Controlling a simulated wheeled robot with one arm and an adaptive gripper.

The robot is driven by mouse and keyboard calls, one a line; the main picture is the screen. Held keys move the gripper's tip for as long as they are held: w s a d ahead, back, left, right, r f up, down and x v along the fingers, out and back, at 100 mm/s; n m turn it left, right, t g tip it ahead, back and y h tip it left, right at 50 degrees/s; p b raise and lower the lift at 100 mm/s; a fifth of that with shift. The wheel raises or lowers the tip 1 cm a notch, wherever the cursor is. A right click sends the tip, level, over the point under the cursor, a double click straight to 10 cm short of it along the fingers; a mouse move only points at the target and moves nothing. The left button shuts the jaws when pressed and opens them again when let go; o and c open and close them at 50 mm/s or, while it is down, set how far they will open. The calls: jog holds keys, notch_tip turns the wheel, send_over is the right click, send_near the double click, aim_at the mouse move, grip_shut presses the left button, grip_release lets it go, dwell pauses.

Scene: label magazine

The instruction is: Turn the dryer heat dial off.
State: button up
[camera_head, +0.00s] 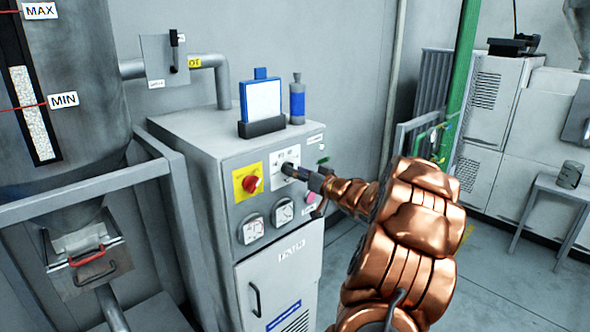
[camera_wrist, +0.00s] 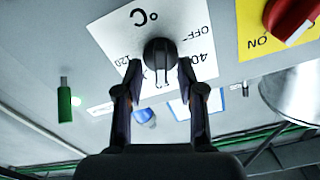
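The heat dial (camera_wrist: 160,56) is a black round knob on a white plate (camera_wrist: 128,50) marked °C, OFF, 40 and 120, seen upside down in the wrist view. My gripper (camera_wrist: 159,72) has one finger on each side of the dial, with a small gap showing on both sides. In the head view my gripper (camera_head: 297,172) reaches the dial plate (camera_head: 281,158) on the grey dryer cabinet (camera_head: 222,185) from the right and largely hides the dial. Which mark the dial points to cannot be told.
A red switch on a yellow plate (camera_head: 248,182) sits left of the dial. Two round gauges (camera_head: 283,211) are below, with a pink button (camera_head: 310,197) near my gripper. A blue-framed holder (camera_head: 261,100) and a blue bottle (camera_head: 297,100) stand on top.

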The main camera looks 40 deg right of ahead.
jog(key=shift+w, duration=0.65)
grip_shut()
